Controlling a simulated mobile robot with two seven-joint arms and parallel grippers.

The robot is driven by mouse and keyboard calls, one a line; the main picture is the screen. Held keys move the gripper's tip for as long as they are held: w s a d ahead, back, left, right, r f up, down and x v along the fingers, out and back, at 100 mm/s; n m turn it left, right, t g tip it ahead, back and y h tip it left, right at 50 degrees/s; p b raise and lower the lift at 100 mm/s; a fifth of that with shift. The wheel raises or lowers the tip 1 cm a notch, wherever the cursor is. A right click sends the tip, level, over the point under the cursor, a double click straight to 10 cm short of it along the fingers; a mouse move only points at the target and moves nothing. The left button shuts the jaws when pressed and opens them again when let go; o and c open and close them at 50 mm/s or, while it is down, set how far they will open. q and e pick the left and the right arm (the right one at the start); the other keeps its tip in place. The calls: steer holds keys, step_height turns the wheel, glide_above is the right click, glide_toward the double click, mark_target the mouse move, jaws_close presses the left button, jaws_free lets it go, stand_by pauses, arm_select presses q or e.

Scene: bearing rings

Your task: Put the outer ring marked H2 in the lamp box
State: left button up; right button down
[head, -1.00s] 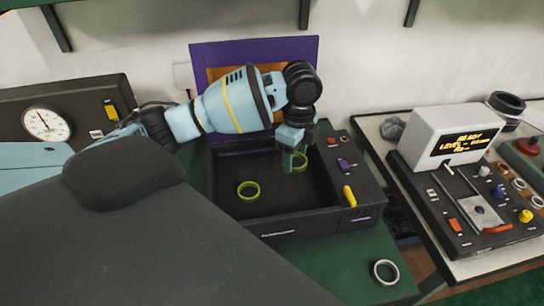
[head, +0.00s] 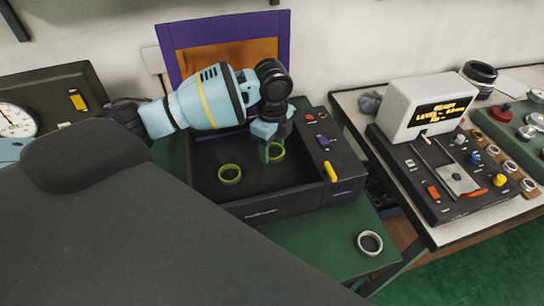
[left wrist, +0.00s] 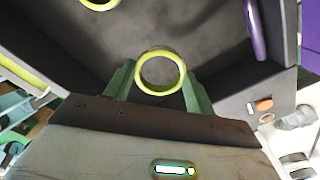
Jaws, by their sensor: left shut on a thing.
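The lamp box (head: 262,213) is a black open-topped box with a purple-framed lid (head: 286,55) standing up behind it. My left gripper (head: 274,153) reaches down into its right side, shut on a yellow-green ring (head: 279,149). In the left wrist view this ring (left wrist: 160,91) sits between the two green fingers, over the dark box floor. A second yellow-green ring (head: 230,174) lies on the box floor to the left; its edge shows in the left wrist view (left wrist: 99,4). A plain steel ring (head: 370,243) lies on the green bench outside. I cannot read an H2 mark on any ring. My right gripper is out of view.
The box's right panel carries a yellow lever (head: 330,171) and small switches. A tester with a lit display (head: 438,113) stands on the white-topped table (head: 450,229) at the right, past a gap. A dial gauge (head: 16,121) is at the left.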

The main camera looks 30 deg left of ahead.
mark_target(272, 167)
arm_select(q)
step_height(272, 167, down, 5)
steer(key=shift+r, duration=0.1)
stand_by(0.4)
steer(key=o, duration=1)
steer(key=shift+f, duration=0.2)
steer(key=shift+o, duration=0.2)
step_height(272, 167, up, 12)
steer(key=shift+r+p, duration=0.2)
steer(key=shift+p, duration=0.1)
